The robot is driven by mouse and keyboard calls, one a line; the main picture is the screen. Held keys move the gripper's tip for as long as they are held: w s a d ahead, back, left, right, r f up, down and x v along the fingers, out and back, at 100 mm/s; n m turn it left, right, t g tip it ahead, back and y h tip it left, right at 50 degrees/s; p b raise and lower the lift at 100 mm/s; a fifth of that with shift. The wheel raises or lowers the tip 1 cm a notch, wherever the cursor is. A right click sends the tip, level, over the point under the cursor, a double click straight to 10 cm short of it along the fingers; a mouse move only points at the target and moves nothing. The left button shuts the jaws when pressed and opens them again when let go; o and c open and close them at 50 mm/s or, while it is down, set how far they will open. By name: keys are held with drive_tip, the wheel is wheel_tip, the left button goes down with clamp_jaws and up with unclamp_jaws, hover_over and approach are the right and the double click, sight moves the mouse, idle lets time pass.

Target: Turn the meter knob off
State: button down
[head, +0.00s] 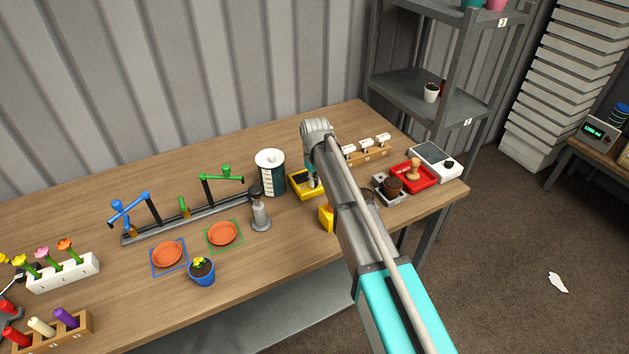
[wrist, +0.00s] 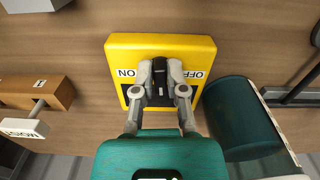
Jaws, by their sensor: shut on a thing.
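The meter is a yellow box (wrist: 122,48) with a dark face, seen from above in the wrist view. An ON label shows at its left and an OFF label at its right, both upside down. My gripper (wrist: 161,70) is shut on the black knob (wrist: 159,66) between the labels. The fingers hide much of the knob, so I cannot tell where it points. In the head view, the yellow meter (head: 298,190) sits on the wooden table, partly hidden by my arm, with my gripper (head: 312,181) down at it.
A dark green cylinder (wrist: 232,115) with a white top stands close to the meter; the head view shows it too (head: 271,174). A grey pepper-mill-like object (head: 261,215) stands in front. A wooden rack with white tags (head: 370,158) and a red tray (head: 424,182) lie to the right.

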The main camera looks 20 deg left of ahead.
drive_tip(key=n, duration=0.5)
drive_tip(key=shift+w, duration=0.15)
idle(0.4)
drive_tip(key=c, duration=0.7)
unclamp_jaws()
